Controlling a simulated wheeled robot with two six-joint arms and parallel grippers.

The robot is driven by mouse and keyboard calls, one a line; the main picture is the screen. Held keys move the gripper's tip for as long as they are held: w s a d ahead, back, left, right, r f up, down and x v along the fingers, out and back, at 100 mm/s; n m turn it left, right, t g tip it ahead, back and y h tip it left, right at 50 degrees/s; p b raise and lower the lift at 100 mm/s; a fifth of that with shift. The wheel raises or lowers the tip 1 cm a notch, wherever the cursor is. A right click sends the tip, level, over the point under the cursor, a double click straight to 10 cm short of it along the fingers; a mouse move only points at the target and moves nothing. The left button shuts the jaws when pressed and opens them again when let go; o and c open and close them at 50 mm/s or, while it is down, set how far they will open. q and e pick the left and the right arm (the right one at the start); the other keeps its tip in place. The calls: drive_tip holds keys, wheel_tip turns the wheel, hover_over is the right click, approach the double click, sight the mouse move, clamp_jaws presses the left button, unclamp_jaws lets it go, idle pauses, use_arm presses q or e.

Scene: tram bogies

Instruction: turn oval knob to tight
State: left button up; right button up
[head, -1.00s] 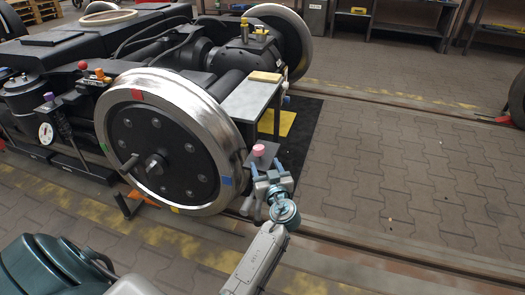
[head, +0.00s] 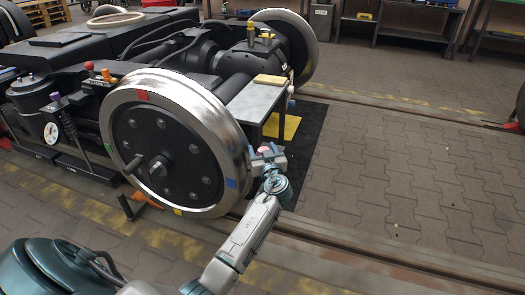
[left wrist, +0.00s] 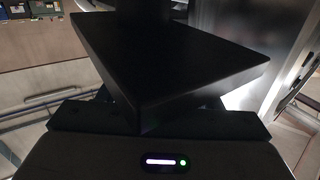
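A pink knob (head: 265,149), the knob closest to my gripper, shows just past the near wheel's right edge. Its outline is mostly hidden, so I cannot tell whether it is oval or which way it is turned. My left gripper (head: 266,154) is right at it, its two fingers apart with the pink top showing between them. I cannot tell whether they touch it. In the left wrist view a black block (left wrist: 170,65) fills the middle and hides the fingertips. My right gripper is not in view.
The large steel-rimmed wheel (head: 168,150) stands close left of my gripper. A purple knob (head: 56,97) and a white gauge (head: 51,132) sit at the left.

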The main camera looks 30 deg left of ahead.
use_arm(q)
drive_tip(key=c, duration=1)
drive_tip(key=shift+o, duration=0.2)
